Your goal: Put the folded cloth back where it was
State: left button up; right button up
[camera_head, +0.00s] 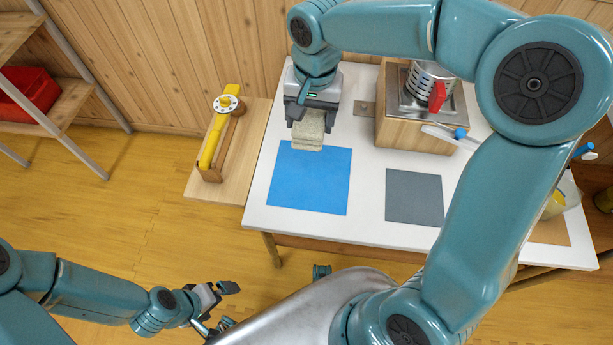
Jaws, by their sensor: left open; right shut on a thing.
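The folded cloth (308,131) is beige and hangs in my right gripper (310,115), which is shut on it. Cloth and gripper are over the far edge of a blue square mat (309,180) on the white table. I cannot tell whether the cloth touches the mat or is a little above it. A dark grey square mat (414,197) lies to the right and is bare. My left gripper (218,306) is open and empty at the lower left, in front of the table and away from the cloth.
A wooden block with a metal top (407,133) stands at the back of the white table (368,157), with a red-handled metal vessel on it. A yellow tool with a white disc (212,142) stands on a side board. A red bin (28,92) sits on the left shelf.

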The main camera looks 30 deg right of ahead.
aim_at(308, 178)
notch_tip(308, 178, down, 20)
jog(key=b, duration=0.5)
jog(key=shift+f, duration=0.2)
jog(key=shift+r, duration=0.15)
jog(key=shift+f, duration=0.25)
jog(key=o, duration=1.1)
jog(key=shift+w+r, duration=0.1)
